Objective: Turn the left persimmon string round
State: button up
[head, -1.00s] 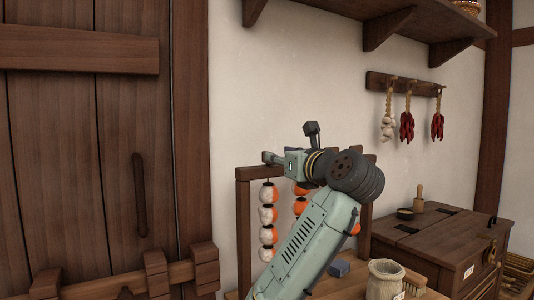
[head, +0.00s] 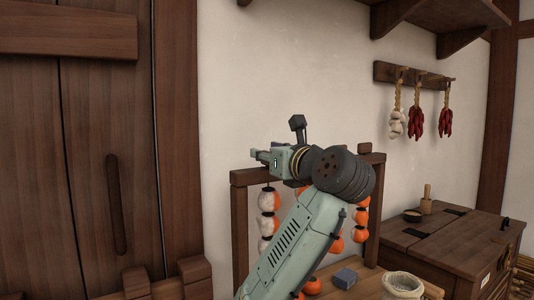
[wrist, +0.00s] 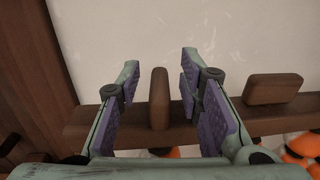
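The left persimmon string (head: 267,224) hangs at the left end of a wooden rack, its fruits pale on the left side and orange on the right. My gripper (head: 254,155) is above the rack's rail (head: 246,176), over this string. In the wrist view my gripper (wrist: 160,75) is open. Its purple-padded fingers stand on either side of an upright wooden peg (wrist: 159,97), with gaps showing on both sides. Part of a fruit (wrist: 160,153) shows below the rail. My arm hides the lower string and the middle of the rack.
Orange fruits of another string (head: 361,217) hang at the right. A second peg (wrist: 272,88) stands along the rail. A grey-blue block (head: 345,278) and a pale pot (head: 403,285) are below. A wooden chest (head: 440,245) stands at right, a plank door (head: 95,180) at left.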

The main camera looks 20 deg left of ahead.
jog(key=shift+c, duration=0.2)
grip_shut()
dwell(0.4)
